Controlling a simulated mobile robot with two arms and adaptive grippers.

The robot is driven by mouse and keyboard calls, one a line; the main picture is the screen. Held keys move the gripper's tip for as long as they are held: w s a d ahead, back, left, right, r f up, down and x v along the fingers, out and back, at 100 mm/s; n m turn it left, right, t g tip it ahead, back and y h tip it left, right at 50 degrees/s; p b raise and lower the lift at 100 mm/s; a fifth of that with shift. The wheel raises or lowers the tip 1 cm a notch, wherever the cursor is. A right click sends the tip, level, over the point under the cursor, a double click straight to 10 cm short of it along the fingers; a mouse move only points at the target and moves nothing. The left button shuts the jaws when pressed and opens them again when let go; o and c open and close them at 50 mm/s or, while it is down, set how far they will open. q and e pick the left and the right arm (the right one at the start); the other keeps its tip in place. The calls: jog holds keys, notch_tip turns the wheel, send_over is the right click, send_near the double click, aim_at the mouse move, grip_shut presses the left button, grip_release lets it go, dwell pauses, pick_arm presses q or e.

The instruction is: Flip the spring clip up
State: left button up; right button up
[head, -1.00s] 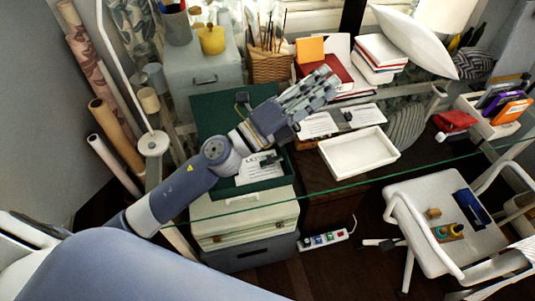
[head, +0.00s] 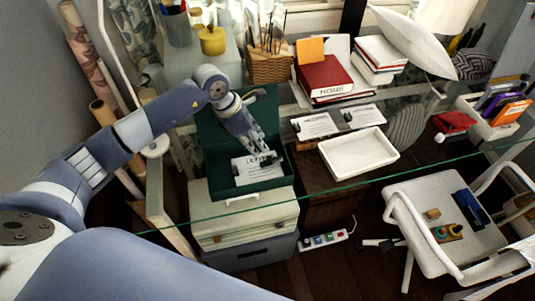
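A white printed paper (head: 246,172) lies in the dark green open box (head: 245,192). A small black spring clip (head: 268,160) sits at the paper's right side; its lever position is too small to tell. My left gripper (head: 264,151) reaches down into the box from above, its fingertips at or just above the clip. I cannot tell whether they touch it or how far apart they are. Two more papers with dark clips, the left clip (head: 297,126) and the right clip (head: 349,115), lie outside the box to the right. My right gripper is not in view.
A white tray (head: 384,166) stands right of the box. A red book (head: 325,82) and a wicker basket (head: 268,67) of brushes stand behind. A clear glass edge crosses in front. A white chair (head: 415,203) is at the right.

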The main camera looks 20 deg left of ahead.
aim_at(269, 157)
pick_arm(q)
jog(key=p+x, duration=0.1)
jog(key=x, duration=0.6)
jog(key=shift+w+d+f+p, duration=0.15)
jog(key=shift+d+p, duration=0.1)
jog(key=shift+p, duration=0.05)
jog(key=shift+w+d+f, duration=0.1)
jog(key=shift+d+f, duration=0.05)
jog(key=shift+f, duration=0.55)
grip_shut()
